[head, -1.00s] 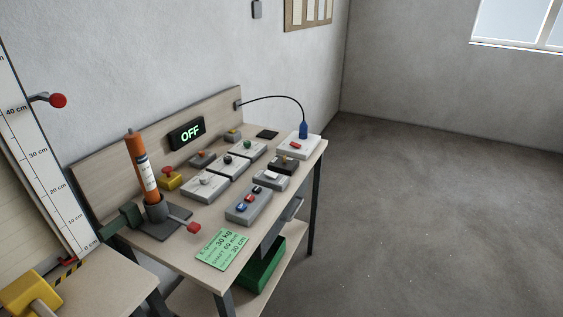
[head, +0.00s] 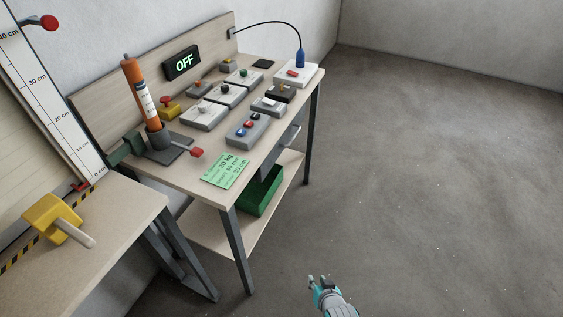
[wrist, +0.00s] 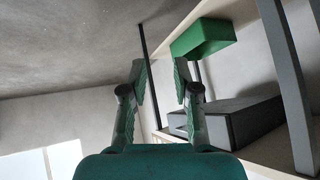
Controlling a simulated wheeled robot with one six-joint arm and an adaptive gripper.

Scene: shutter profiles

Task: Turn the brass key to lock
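A small dark box (head: 279,95) sits on the right part of the workbench in the head view. A small brass-coloured piece (head: 284,87) on its top looks like the key, but it is too small to tell how it is turned. My gripper (head: 317,281) is low in front of the bench, over the floor and well apart from the box. In the wrist view my gripper (wrist: 160,78) has its two fingers apart with nothing between them. The key does not show in the wrist view.
The workbench (head: 185,181) also carries several switch boxes, an orange cartridge (head: 136,88) in a holder, a green note (head: 226,170) and an "OFF" display (head: 182,63). A green bin (head: 262,192) is on the lower shelf. The floor (head: 430,180) at right is clear.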

